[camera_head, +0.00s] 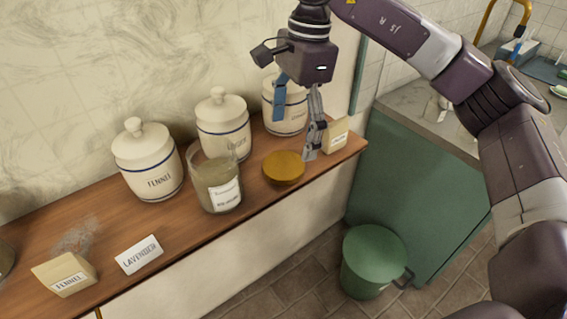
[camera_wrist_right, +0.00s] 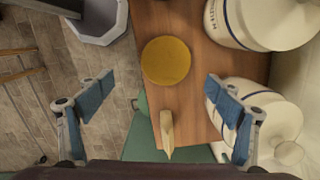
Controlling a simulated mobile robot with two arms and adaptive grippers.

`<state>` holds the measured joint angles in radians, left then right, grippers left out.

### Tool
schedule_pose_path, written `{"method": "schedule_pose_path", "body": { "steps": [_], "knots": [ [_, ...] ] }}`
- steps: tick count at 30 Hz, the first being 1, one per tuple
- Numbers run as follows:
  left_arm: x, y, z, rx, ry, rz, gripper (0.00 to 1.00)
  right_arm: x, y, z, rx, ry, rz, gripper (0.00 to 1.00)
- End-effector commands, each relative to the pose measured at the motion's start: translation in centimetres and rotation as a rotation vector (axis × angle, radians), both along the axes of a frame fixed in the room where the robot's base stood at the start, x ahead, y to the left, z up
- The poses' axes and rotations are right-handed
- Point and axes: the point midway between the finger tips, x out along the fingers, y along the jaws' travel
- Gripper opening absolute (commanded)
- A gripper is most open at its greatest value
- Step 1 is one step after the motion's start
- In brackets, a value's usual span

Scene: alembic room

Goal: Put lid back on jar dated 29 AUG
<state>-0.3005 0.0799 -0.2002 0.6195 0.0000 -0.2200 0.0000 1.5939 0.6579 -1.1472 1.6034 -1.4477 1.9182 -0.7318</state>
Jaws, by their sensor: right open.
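An open glass jar (camera_head: 217,183) with greyish contents and a white label stands on the wooden shelf; the label's date is too small to read. A round yellow-brown lid (camera_head: 284,168) lies flat on the shelf to the jar's right; it also shows in the right wrist view (camera_wrist_right: 166,61). My right gripper (camera_head: 293,137) is open and empty above the shelf, over the lid's area. In the right wrist view its fingers (camera_wrist_right: 161,79) are spread wide, with the lid beyond them. My left gripper is not in view.
White lidded canisters, one marked FENNEL (camera_head: 148,163), one in the middle (camera_head: 223,125) and one behind my gripper (camera_head: 286,106), line the wall. Small cards stand at FENNEL (camera_head: 65,275), LAVENDER (camera_head: 139,255) and the right end (camera_head: 335,135). A green bin (camera_head: 372,255) stands below.

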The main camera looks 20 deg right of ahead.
Motion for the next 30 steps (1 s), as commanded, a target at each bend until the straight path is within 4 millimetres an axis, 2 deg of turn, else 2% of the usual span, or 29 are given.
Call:
{"method": "schedule_pose_path", "body": {
  "steps": [6,16,24,30],
  "knots": [
    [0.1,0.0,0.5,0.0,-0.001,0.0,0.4,0.0,0.3,-2.2,0.0,0.003,0.0,0.84],
    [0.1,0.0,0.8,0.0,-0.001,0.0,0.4,0.1,0.4,-2.6,0.0,0.003,0.0,0.84],
    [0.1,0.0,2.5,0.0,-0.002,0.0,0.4,0.6,1.1,-6.3,-0.001,0.005,0.001,0.84],
    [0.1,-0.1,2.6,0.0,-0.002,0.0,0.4,0.6,1.3,-7.5,0.0,0.002,-0.001,0.84]
  ]
}}
